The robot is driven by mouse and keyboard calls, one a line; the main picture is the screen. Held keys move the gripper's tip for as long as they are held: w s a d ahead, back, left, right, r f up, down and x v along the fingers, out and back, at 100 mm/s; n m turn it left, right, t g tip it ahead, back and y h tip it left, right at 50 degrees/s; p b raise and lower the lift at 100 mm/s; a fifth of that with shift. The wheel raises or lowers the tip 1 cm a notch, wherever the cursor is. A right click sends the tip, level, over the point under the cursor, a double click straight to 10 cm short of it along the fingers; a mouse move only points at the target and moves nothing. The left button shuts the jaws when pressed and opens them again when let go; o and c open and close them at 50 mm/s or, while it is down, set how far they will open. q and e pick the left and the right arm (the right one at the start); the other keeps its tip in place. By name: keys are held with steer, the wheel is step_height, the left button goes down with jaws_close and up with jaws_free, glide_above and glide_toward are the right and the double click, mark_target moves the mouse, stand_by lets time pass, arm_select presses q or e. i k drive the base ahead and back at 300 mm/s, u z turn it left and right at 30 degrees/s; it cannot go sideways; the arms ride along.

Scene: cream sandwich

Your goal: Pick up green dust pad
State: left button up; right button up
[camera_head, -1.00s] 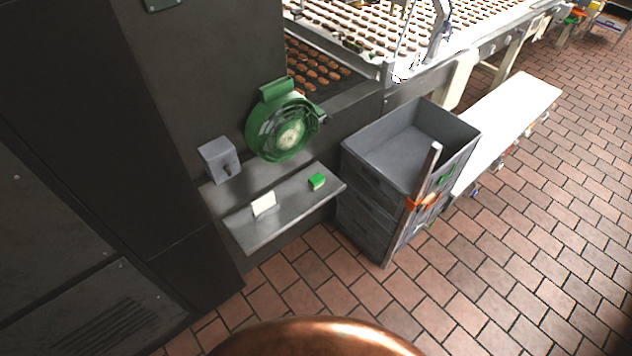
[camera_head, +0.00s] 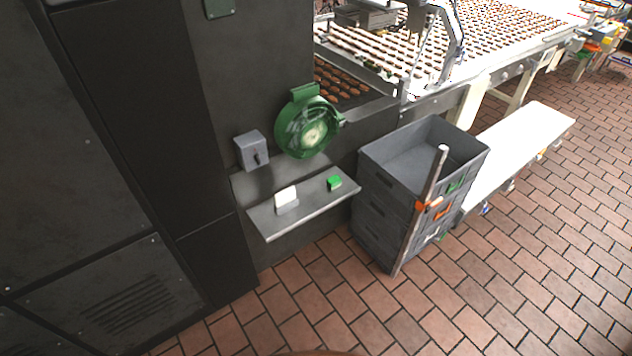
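A small green pad (camera_head: 334,183) lies on a narrow grey metal shelf (camera_head: 305,208) fixed to the front of a dark machine. It sits toward the shelf's right end, to the right of a small white card (camera_head: 286,196) in a holder. Neither of my grippers shows in this view.
A green hose reel (camera_head: 307,124) and a grey switch box (camera_head: 252,151) are mounted above the shelf. Stacked grey crates (camera_head: 425,165) with a leaning pole (camera_head: 424,200) stand to the right. A conveyor with brown pieces (camera_head: 490,45) runs behind. The brick-tiled floor (camera_head: 330,300) in front is clear.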

mark_target(333, 183)
steer(key=u, duration=0.65)
steer(key=i, duration=0.55)
steer(key=u, duration=0.55)
steer(key=i, duration=0.65)
steer(key=z, duration=0.25)
